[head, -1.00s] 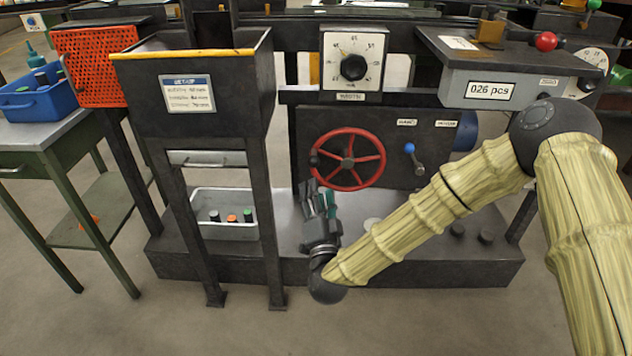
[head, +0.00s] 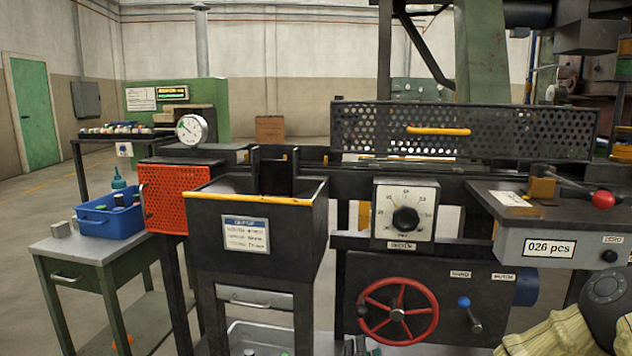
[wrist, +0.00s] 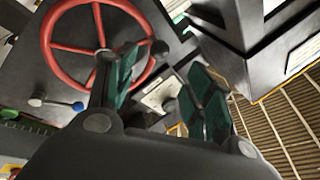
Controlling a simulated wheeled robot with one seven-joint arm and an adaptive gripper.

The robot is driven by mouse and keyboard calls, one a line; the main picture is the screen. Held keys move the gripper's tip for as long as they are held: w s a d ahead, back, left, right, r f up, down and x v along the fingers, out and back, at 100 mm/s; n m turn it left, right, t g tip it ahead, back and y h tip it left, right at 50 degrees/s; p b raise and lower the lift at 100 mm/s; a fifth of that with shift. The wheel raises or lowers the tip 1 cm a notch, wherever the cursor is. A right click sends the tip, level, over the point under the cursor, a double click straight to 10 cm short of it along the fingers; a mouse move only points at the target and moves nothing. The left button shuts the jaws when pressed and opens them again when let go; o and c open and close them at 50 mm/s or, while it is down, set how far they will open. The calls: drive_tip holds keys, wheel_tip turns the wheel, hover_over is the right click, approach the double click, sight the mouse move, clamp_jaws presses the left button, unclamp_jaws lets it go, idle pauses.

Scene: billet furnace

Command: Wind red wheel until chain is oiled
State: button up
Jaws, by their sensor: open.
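The red wheel (head: 397,311) is a spoked handwheel on the dark front panel of the machine, low in the head view. It also shows at the upper left of the wrist view (wrist: 58,58). A dark handle knob sits on its rim. My gripper (wrist: 165,85) is open and empty, with green-padded fingers. In the wrist view one finger overlaps the wheel's right part near the knob; I cannot tell whether they touch. In the head view only the gripper's tips show at the bottom edge, just below left of the wheel. No chain can be made out.
A blue-knobbed lever (head: 464,302) stands right of the wheel, under hand and motor labels. A dial (head: 405,212) is above the wheel. A black hopper (head: 262,225) juts out to the left. A counter box (head: 548,245) reading "026 pcs" overhangs at right.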

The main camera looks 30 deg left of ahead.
sight(363, 315)
idle(0.4)
drive_tip(key=w+a+r+n+g+p, duration=0.1)
drive_tip(key=w+n+p, duration=0.2)
drive_tip(key=n, duration=0.1)
drive_tip(key=w+a+r+n+g+y+p, duration=0.1)
drive_tip(key=w+a+n+g+p, duration=0.1)
drive_tip(key=n, duration=0.3)
drive_tip(key=w+a+r+n+g+p, duration=0.1)
drive_tip(key=w+a+n+p, duration=0.1)
drive_tip(key=w+n+p, duration=0.2)
drive_tip(key=shift+w+r+n+g+p, duration=0.25)
drive_tip(key=shift+w+n+g+p, duration=0.15)
drive_tip(key=shift+w+p, duration=0.2)
drive_tip(key=shift+c, duration=0.4)
clamp_jaws()
